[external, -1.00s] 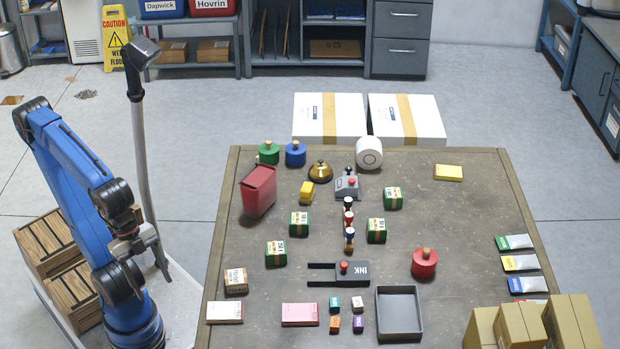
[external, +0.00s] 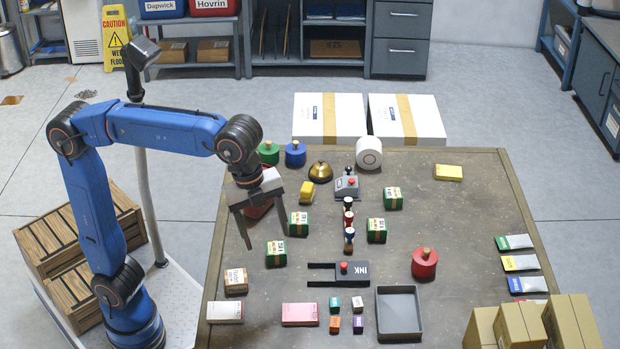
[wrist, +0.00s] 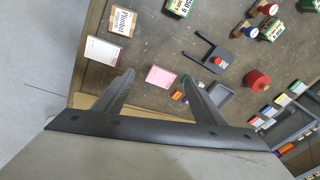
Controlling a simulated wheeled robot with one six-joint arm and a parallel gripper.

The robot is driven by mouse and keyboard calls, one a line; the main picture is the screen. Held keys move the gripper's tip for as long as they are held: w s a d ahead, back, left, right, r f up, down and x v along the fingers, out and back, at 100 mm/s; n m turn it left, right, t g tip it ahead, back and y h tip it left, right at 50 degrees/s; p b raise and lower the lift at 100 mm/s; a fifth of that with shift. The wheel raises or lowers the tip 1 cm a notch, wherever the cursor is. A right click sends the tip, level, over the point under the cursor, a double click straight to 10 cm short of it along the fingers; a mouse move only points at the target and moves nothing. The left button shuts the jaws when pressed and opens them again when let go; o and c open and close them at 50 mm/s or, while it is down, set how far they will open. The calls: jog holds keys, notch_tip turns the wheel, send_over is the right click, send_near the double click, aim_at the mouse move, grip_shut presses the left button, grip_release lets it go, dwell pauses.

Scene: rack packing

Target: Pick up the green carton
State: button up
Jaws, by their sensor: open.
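Several green cartons with white labels stand upright on the table (external: 460,230). One is at the left (external: 276,254), one a little behind it (external: 299,223), one right of centre (external: 376,230) and one farther back (external: 392,198). My gripper (external: 266,240) is open and empty above the left part of the table, near the two left cartons and apart from them as far as I can tell. In the wrist view, its spread fingers (wrist: 159,78) have nothing between them. A green carton is cut by the top edge there (wrist: 179,6), and another stands at the upper right (wrist: 273,30).
A red bin is partly hidden behind my gripper. A row of stamps (external: 348,220) stands between the cartons. The table's right middle is mostly clear.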

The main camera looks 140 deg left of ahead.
jog(key=w+a+r+m, duration=0.15)
jog(key=w+a, duration=0.25)
jog(key=a, duration=0.6)
jog(key=m+g+h, duration=0.1)
jog(key=m+g, duration=0.1)
jog(key=m, duration=0.1)
send_over(377, 224)
notch_tip(377, 224, down, 2)
jog(key=f, duration=1.2)
jog(key=shift+s, duration=0.35)
jog(key=shift+w+f, duration=0.2)
jog(key=shift+f, duration=1.3)
jog(key=shift+w+f, duration=0.2)
jog(key=shift+f, duration=1.25)
jog(key=shift+c, duration=0.6)
jog(key=c, duration=1.1)
